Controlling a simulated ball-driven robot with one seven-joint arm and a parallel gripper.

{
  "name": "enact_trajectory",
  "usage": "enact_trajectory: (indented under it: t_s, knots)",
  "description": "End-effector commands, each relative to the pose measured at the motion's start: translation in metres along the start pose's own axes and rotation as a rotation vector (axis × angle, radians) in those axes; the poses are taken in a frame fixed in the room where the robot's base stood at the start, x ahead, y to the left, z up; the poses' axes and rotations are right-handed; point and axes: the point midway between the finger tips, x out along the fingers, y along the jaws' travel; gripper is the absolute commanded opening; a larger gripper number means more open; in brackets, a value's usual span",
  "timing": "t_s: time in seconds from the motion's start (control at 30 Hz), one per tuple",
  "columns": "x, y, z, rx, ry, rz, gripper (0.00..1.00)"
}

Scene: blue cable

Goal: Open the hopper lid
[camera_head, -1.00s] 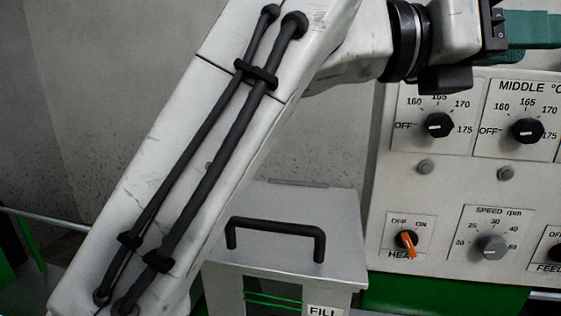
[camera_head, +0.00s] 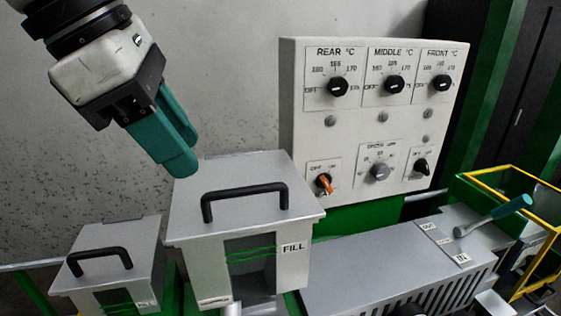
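The hopper (camera_head: 292,268) is a grey metal box with a FILL label and a dark front window with green lines. Its flat grey lid (camera_head: 240,176) lies shut on top, with a black bar handle (camera_head: 246,190) across it. My gripper (camera_head: 180,160) has teal fingers and hangs at the upper left, pointing down. Its tips are apart from the handle, above and left of it, near the lid's back left corner in the picture. The fingers overlap in this view, so their gap cannot be judged. Nothing shows held.
A smaller grey box (camera_head: 150,290) with a black handle (camera_head: 99,259) stands to the left. A control panel (camera_head: 300,150) with knobs rises behind at the right. Further right are a teal-handled lever (camera_head: 495,215) and a yellow frame (camera_head: 553,195). The wall area above the lid is open.

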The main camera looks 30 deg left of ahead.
Motion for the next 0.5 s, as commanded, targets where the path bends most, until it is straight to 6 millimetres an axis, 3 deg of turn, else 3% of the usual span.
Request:
enact_trajectory:
  t_s: [0.2,0.5]
  knots:
    - [0.039,0.000,0.002,0.001,-0.003,-0.003,0.38]
    - [0.065,0.000,0.002,0.001,-0.002,0.000,0.38]
